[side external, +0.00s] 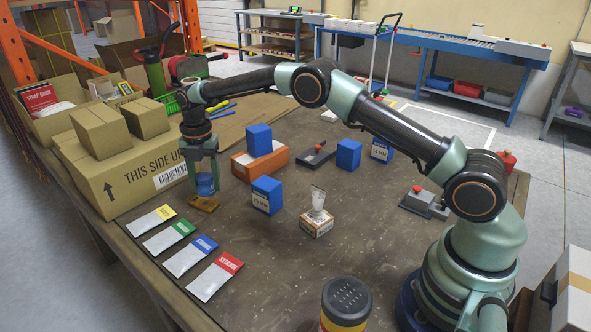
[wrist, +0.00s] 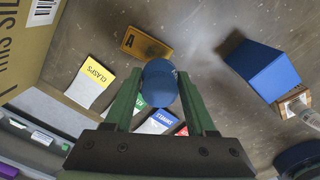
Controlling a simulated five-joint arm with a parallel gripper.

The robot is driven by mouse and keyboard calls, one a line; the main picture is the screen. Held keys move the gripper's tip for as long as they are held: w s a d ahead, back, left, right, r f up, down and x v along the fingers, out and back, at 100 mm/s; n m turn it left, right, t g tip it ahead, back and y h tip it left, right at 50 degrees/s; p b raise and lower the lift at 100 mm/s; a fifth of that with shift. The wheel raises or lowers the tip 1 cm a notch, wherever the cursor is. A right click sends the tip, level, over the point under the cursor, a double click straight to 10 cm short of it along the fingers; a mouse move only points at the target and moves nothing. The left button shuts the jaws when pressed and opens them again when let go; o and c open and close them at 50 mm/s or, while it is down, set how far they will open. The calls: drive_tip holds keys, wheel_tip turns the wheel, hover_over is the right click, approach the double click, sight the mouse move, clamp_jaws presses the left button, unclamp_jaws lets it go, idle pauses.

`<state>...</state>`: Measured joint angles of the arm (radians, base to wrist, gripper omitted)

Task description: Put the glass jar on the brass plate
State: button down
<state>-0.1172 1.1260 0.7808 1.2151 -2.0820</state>
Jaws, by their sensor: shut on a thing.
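My gripper (side external: 205,177) points down at the left of the table and is shut on a small blue rounded jar (side external: 206,188). In the wrist view the jar (wrist: 159,84) sits between the two green fingers. The brass plate (side external: 203,204) lies on the table just under the jar in the side view. In the wrist view the plate (wrist: 133,42), marked "A", lies just beyond the jar, with a dark shadow on its right part. I cannot tell whether the jar touches the plate.
A large carton (side external: 125,174) stands close on the left. Blue boxes (side external: 266,195) and an orange block (side external: 243,168) stand to the right. Several labelled packets (side external: 190,256) lie in front. Bare table surrounds the plate.

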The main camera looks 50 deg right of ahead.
sight(208, 195)
drive_tip(key=shift+f, duration=2.15)
drive_tip(key=shift+f, duration=0.15)
drive_tip(key=shift+c, duration=1.1)
unclamp_jaws()
